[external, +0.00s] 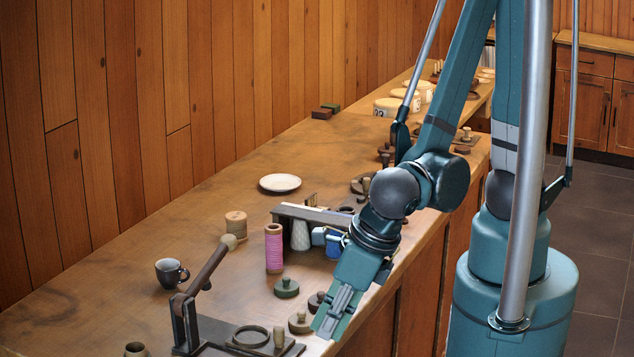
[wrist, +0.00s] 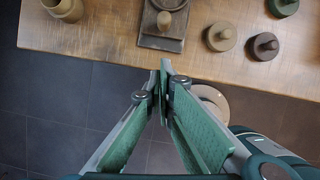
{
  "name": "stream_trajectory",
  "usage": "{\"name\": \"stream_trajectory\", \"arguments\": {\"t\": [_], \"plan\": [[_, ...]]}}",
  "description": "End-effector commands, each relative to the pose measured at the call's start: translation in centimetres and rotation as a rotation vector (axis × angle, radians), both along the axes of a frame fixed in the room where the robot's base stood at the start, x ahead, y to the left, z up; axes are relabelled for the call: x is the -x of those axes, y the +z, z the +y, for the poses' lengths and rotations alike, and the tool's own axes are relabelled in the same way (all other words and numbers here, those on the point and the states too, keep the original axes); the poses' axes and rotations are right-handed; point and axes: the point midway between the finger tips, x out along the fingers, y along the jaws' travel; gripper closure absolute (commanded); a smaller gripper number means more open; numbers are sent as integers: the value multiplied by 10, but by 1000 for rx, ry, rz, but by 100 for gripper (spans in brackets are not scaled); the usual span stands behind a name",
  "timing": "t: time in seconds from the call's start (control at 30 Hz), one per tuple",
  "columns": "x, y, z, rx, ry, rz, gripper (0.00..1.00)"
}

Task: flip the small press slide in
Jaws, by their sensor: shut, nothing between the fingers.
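A dark press with a long lever (external: 207,267) stands at the near end of the bench. The lever slants up to a pale round knob. From its base a flat plate with a ring and a knobbed peg (external: 279,338) reaches toward the bench's front edge; I take this as the slide. In the wrist view the plate's end (wrist: 160,43) and peg show at the top centre, near the edge. How far in the slide sits, I cannot tell. My gripper (external: 334,315) is shut and empty; in the wrist view its fingertips (wrist: 165,72) meet below the plate, apart from it.
Knobbed discs stand beside the press: green (external: 287,288), dark (external: 316,301) and tan (external: 300,322). A pink spool (external: 274,248), a wooden spool (external: 236,223) and a dark cup (external: 171,272) stand farther back. Floor (wrist: 60,120) lies beyond the bench edge.

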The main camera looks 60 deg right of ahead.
Motion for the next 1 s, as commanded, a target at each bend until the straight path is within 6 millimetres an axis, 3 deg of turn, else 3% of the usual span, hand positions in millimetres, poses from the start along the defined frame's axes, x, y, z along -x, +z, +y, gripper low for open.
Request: {"name": "stream_trajectory", "arguments": {"t": [0.3, 0.7, 1.0], "plan": [[-11, -23, 2, 0, -1, 0, 100], [-42, -21, 7, 1, -1, 0, 100], [-48, -21, 8, 0, 0, 0, 100]]}}
